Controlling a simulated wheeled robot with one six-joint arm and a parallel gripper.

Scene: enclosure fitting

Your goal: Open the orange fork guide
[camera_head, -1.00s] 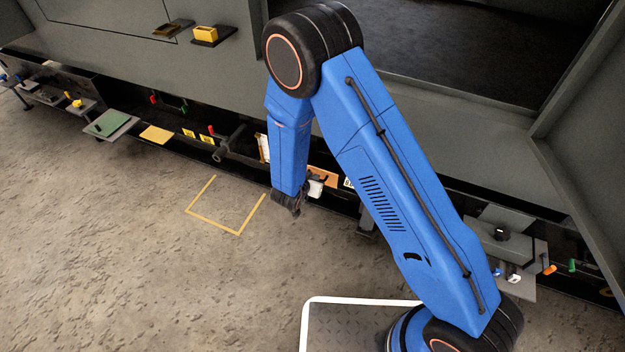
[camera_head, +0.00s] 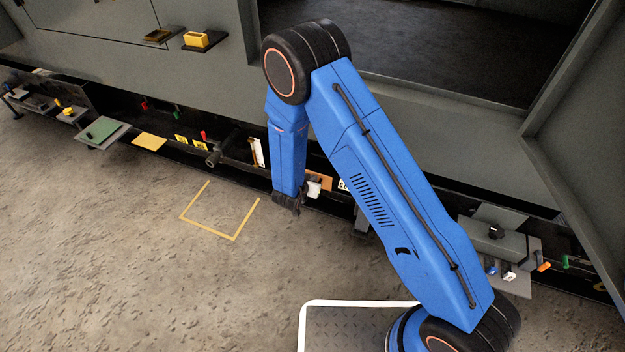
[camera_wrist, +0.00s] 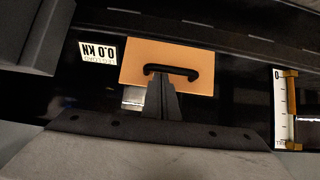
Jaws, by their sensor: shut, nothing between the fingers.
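The orange fork guide appears as a flat orange panel (camera_wrist: 190,60) with a black bar handle across it, in the upper middle of the wrist view. My gripper (camera_wrist: 160,80) is shut and empty. Its fingertips overlap the handle's left half in the picture; whether they touch it I cannot tell. In the head view a small part of the orange panel (camera_head: 322,178) shows just right of my forearm, low on the enclosure. My arm hides the rest there, and my fingers are not clear in that view.
A white "0.0 KN" label (camera_wrist: 97,51) is left of the panel, and a white scale (camera_wrist: 282,105) is at the right. Along the enclosure's lower edge are a green plate (camera_head: 103,130) and a grey box (camera_head: 490,237) with knobs. Floor around the yellow marking (camera_head: 207,228) is clear.

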